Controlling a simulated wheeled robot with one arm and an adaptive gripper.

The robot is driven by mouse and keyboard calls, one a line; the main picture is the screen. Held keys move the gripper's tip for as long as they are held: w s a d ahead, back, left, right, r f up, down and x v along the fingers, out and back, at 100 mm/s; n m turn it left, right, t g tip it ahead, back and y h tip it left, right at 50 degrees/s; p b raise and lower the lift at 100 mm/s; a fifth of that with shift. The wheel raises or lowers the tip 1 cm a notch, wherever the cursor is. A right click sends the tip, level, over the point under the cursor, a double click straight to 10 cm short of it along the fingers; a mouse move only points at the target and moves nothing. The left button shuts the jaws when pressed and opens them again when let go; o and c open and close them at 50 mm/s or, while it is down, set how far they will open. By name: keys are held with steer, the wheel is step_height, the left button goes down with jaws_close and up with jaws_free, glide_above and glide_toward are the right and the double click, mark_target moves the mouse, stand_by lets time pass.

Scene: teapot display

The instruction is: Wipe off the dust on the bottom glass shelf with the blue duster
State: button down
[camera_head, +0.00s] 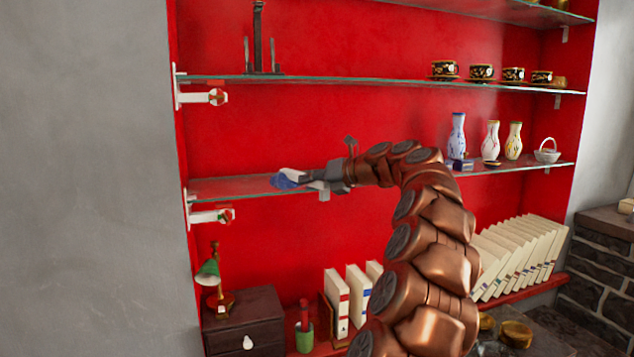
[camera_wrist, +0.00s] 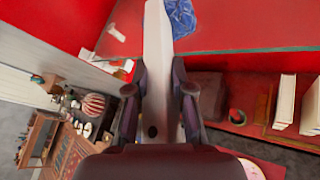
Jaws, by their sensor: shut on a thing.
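The bottom glass shelf (camera_head: 228,188) runs across the red alcove below another glass shelf. My gripper (camera_head: 322,176) is at the shelf's left half, at about shelf height, with my arm coming in from the right. In the wrist view my gripper (camera_wrist: 158,92) is shut on the white handle of the blue duster (camera_wrist: 157,45). The duster's blue head (camera_head: 284,181) points left and appears at the shelf's surface; I cannot tell whether it touches. The blue head also shows at the top of the wrist view (camera_wrist: 181,14). Dust is too faint to make out.
Several vases (camera_head: 491,142), a small basket (camera_head: 547,152) and small boxes stand on the shelf's right half. A white bracket (camera_head: 210,216) supports its left end. A green lamp (camera_head: 209,273) stands on a dark drawer box (camera_head: 245,322) below. The shelf's left part looks clear.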

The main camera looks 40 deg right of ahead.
steer(key=shift+w+a, duration=0.4)
steer(key=shift+a, duration=0.45)
steer(key=shift+w+a, duration=0.4)
steer(key=shift+a, duration=0.4)
steer(key=shift+w+a, duration=0.4)
steer(key=shift+a, duration=0.45)
steer(key=shift+w+a+f, duration=0.1)
steer(key=shift+w+a, duration=0.3)
steer(key=shift+a, duration=0.4)
steer(key=shift+w+a+f, duration=0.1)
steer(key=shift+w+a, duration=0.25)
steer(key=shift+a, duration=0.45)
step_height(320, 180, up, 6)
steer(key=shift+r, duration=0.1)
steer(key=shift+r, duration=1.5)
steer(key=shift+d, duration=0.1)
